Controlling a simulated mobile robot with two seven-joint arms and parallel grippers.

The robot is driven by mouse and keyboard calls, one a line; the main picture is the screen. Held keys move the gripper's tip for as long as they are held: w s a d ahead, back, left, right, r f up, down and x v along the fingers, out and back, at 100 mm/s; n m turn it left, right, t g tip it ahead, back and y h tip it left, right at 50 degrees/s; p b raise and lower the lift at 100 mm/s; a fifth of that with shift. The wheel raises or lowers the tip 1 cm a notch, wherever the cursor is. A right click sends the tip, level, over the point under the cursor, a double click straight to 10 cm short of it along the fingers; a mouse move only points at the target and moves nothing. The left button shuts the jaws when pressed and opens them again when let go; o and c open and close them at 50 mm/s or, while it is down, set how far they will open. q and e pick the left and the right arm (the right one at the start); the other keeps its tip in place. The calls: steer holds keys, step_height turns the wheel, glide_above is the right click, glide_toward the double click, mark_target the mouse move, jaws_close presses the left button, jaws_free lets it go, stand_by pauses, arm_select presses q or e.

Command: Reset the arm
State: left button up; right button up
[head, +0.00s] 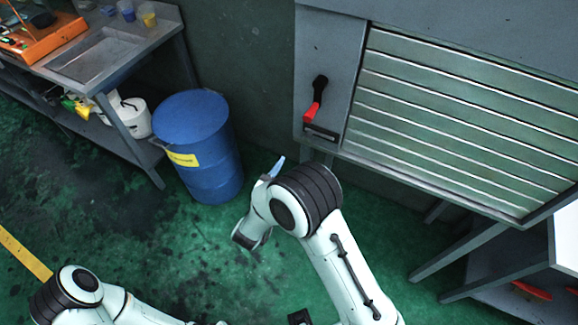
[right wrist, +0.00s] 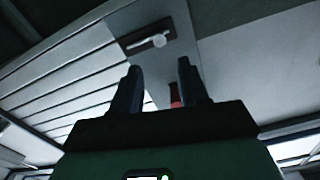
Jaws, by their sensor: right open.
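My right arm (head: 345,265) rises from the bottom of the head view, bends at its dark elbow and folds to the left, in front of the grey cabinet. My right gripper (right wrist: 158,72) shows in the right wrist view with two dark fingers apart and nothing held between them. In the head view it is mostly hidden behind the arm. My left arm (head: 95,298) is low at the bottom left, and its gripper is not seen.
A grey cabinet (head: 325,40) with a slatted shutter (head: 450,120) and a red-and-black handle (head: 316,98) stands beyond my right arm. A blue barrel (head: 205,150) stands to the left. A workbench (head: 125,50) fills the upper left. Green floor around the arms is open.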

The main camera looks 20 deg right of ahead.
stand_by(0.3)
steer(key=s+d+f+n+g+y, duration=0.1)
steer(key=s+f+n+g+y, duration=0.25)
steer(key=f, duration=0.85)
steer(key=s+f+n+g+y, duration=0.15)
steer(key=s+f+y, duration=0.25)
steer(key=f+y, duration=0.55)
steer(key=s+a+f+n+g+y, duration=0.1)
steer(key=s+a+f+g, duration=0.1)
steer(key=s, duration=0.5)
steer(key=s+a+f+n+g+y, duration=0.1)
steer(key=s+a+f+g+y, duration=0.1)
steer(key=s, duration=0.6)
steer(key=s+a+f+n+g+y, duration=0.1)
steer(key=s+a+f+g, duration=0.2)
steer(key=s, duration=0.5)
steer(key=shift+f+g+p, duration=0.35)
steer(key=shift+f+g, duration=0.05)
steer(key=shift+f, duration=0.45)
